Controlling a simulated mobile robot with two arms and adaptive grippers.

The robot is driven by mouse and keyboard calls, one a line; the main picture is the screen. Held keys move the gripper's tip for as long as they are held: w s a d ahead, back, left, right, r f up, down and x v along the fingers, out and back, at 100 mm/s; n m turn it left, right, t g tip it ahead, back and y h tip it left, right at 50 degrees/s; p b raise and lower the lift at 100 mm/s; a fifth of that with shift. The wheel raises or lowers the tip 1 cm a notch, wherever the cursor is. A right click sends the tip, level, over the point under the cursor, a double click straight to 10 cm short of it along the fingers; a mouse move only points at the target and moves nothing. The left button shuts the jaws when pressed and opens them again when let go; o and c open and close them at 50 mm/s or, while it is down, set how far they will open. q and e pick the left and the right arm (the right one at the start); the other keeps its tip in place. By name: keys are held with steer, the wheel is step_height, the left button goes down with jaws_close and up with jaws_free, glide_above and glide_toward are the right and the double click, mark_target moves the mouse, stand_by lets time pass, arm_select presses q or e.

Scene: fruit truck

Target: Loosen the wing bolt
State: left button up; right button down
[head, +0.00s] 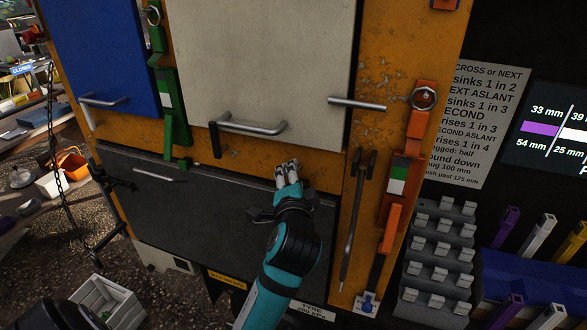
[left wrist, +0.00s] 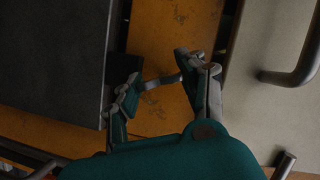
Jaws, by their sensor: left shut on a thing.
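My left gripper (head: 288,168) is at the orange strip between the white panel and the dark lower panel in the head view. In the left wrist view its two fingers (left wrist: 156,85) are shut on a narrow grey metal piece (left wrist: 160,81). This piece appears to be the wing bolt. It spans the space between the fingertips in front of the scratched orange strip. The fingers hide most of it in the head view, and its thread cannot be seen. My right gripper is not in view.
The white panel (head: 262,60) has a bar handle (head: 250,126) just above my left gripper. The dark panel (head: 200,210) lies below. A hanging chain (head: 52,110) is at left.

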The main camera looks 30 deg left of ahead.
arm_select(q)
steer(key=n+h+p, duration=0.2)
steer(key=n+p, duration=0.2)
steer(key=p, duration=0.1)
steer(key=shift+g, duration=0.4)
steer(key=shift+n+h+p, duration=0.6)
steer(key=shift+n+p, duration=0.2)
steer(key=shift+p, duration=0.1)
steer(key=shift+a+f+n+h+p, duration=0.1)
steer(key=shift+f+n+h+p, duration=0.15)
steer(key=shift+n+h+p, duration=0.45)
steer(key=shift+c, duration=0.2)
steer(key=shift+f+n+h, duration=0.1)
steer(key=shift+n+h, duration=0.5)
steer(key=shift+n, duration=0.5)
steer(key=shift+c, duration=0.2)
